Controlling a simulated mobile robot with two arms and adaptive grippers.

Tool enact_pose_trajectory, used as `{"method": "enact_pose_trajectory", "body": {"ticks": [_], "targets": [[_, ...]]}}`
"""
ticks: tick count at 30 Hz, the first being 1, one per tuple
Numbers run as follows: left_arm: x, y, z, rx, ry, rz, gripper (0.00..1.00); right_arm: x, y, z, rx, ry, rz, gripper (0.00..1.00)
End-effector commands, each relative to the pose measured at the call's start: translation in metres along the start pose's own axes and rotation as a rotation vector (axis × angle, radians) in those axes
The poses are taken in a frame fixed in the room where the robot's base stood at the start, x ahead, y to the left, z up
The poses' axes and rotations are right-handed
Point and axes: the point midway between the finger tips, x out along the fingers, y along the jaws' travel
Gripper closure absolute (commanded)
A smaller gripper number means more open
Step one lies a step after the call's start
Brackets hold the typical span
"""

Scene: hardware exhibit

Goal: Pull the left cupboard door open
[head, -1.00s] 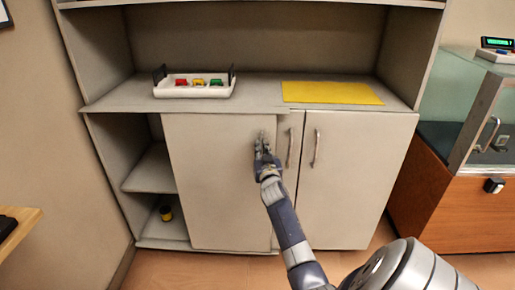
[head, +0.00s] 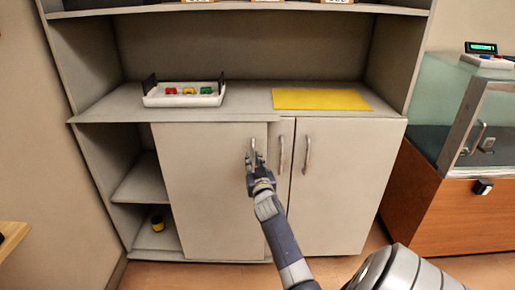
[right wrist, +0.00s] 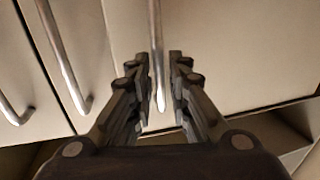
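The left cupboard door (head: 205,200) is a large pale panel in the low cabinet. Its vertical metal handle (head: 253,146) is near its upper right edge and shows in the right wrist view (right wrist: 156,50). My right gripper (head: 252,157) is at this handle, with a finger on each side of it. In the right wrist view the fingers (right wrist: 159,62) stand apart, with narrow gaps beside the handle, so it looks open around the handle. I cannot tell whether the door is ajar. My left gripper is not in view.
Two more vertical handles (head: 281,152) (head: 307,155) are close on the right. Open shelves (head: 143,185) with a small yellow-black object (head: 157,223) are left of the door. A white tray (head: 183,100) and yellow mat (head: 320,99) lie on the counter. A glass case (head: 455,120) stands right.

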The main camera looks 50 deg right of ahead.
Motion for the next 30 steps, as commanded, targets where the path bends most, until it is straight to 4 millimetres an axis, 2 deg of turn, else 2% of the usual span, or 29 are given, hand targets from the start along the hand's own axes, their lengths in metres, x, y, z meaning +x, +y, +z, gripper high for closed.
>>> {"method": "enact_pose_trajectory", "body": {"ticks": [6,13,19,30], "targets": [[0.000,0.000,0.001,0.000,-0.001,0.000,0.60,-0.046,0.000,0.002,0.002,-0.002,0.000,0.83],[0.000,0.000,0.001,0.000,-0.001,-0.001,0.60,-0.083,0.000,0.002,0.002,-0.002,0.000,0.83],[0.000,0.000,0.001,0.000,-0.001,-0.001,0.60,-0.094,0.000,0.001,0.001,-0.002,0.001,0.83],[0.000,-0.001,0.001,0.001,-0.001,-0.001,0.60,-0.094,0.000,0.001,0.000,-0.002,0.000,0.83]]}}
